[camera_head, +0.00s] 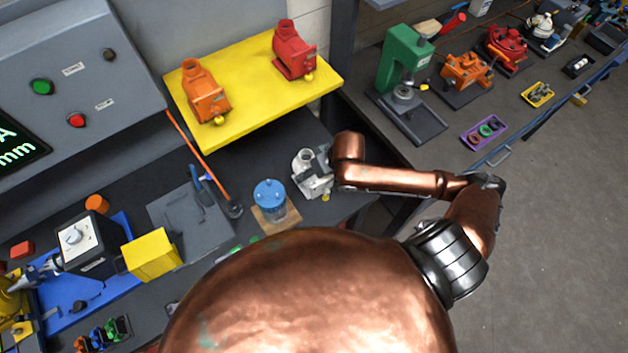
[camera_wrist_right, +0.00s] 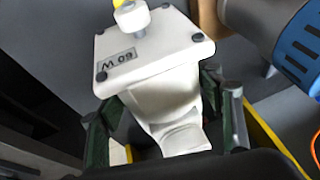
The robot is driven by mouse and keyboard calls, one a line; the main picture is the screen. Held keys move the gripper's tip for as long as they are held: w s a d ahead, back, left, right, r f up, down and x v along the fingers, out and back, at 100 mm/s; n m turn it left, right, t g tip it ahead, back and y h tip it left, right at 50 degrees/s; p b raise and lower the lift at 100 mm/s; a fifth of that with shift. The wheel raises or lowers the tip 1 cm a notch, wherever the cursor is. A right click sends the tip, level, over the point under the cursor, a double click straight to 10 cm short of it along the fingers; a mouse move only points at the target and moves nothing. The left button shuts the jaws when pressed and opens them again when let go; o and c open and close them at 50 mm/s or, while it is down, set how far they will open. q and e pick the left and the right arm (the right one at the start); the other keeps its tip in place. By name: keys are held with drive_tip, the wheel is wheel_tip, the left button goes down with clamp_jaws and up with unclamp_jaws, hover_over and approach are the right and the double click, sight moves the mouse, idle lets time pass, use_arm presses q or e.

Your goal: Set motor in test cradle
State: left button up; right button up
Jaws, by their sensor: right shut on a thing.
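A white motor (camera_head: 306,177) is at the right end of the dark bench in the head view. My right gripper (camera_head: 328,168) is shut on it, reaching in from the right. In the wrist view the motor (camera_wrist_right: 150,60) fills the middle, its square base plate towards the top, with dark feet and a tag. The fingers of my right gripper (camera_wrist_right: 168,118) lie on both sides of its narrower body. A flat grey plate (camera_head: 170,222) with a blue-handled part lies further left; I cannot tell whether it is the test cradle. My left gripper is not in view.
A blue cylinder (camera_head: 270,194) on a wooden base stands close left of the motor. A yellow shelf (camera_head: 250,88) behind holds an orange motor (camera_head: 204,96) and a red motor (camera_head: 292,52). A red-orange rod (camera_head: 190,142) leans across the bench. A yellow block (camera_head: 151,256) stands left.

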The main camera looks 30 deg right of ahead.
drive_tip(key=shift+w+d+f, duration=0.25)
drive_tip(key=shift+w+f, duration=0.45)
drive_tip(key=shift+w, duration=0.1)
drive_tip(key=shift+w+d+f, duration=0.2)
drive_tip(key=shift+w+f, duration=0.5)
drive_tip(key=shift+w, duration=0.1)
drive_tip(key=shift+w+f, duration=0.1)
drive_tip(key=shift+f, duration=1.55)
drive_tip(key=o, duration=1.7)
drive_tip(key=shift+s+f, duration=0.2)
drive_tip(key=shift+f, duration=0.1)
drive_tip(key=o, duration=0.4)
drive_tip(key=shift+r, duration=0.1)
